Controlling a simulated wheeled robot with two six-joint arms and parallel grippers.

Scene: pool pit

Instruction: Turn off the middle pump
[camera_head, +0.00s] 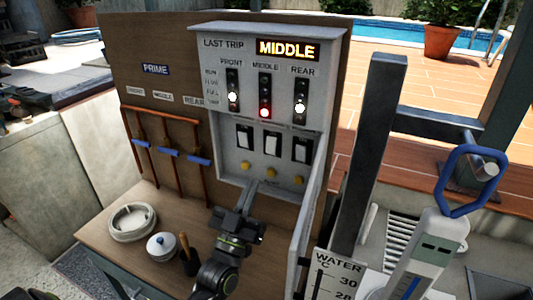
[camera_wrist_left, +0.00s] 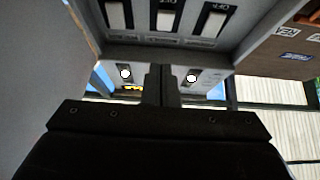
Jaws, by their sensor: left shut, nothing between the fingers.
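The grey pump panel (camera_head: 222,150) shows "LAST TRIP" with a lit "MIDDLE" display (camera_head: 288,49). Under the front, middle and rear labels are light columns; the middle column (camera_head: 265,97) has a red light, the others white. Below are three white rocker switches, with the middle switch (camera_head: 272,143) in the centre, and a row of yellow buttons. In the left wrist view the middle switch (camera_wrist_left: 166,16) shows above the fingers. My left gripper (camera_head: 251,186) is shut and empty, low in front of the panel, below the switches. I cannot tell whether it touches anything. My right gripper is not in view.
An open panel door (camera_head: 308,215) stands just right of my left gripper. Copper pipes with blue handles (camera_head: 168,151) are on the board at left. A dark post (camera_head: 372,150) stands right.

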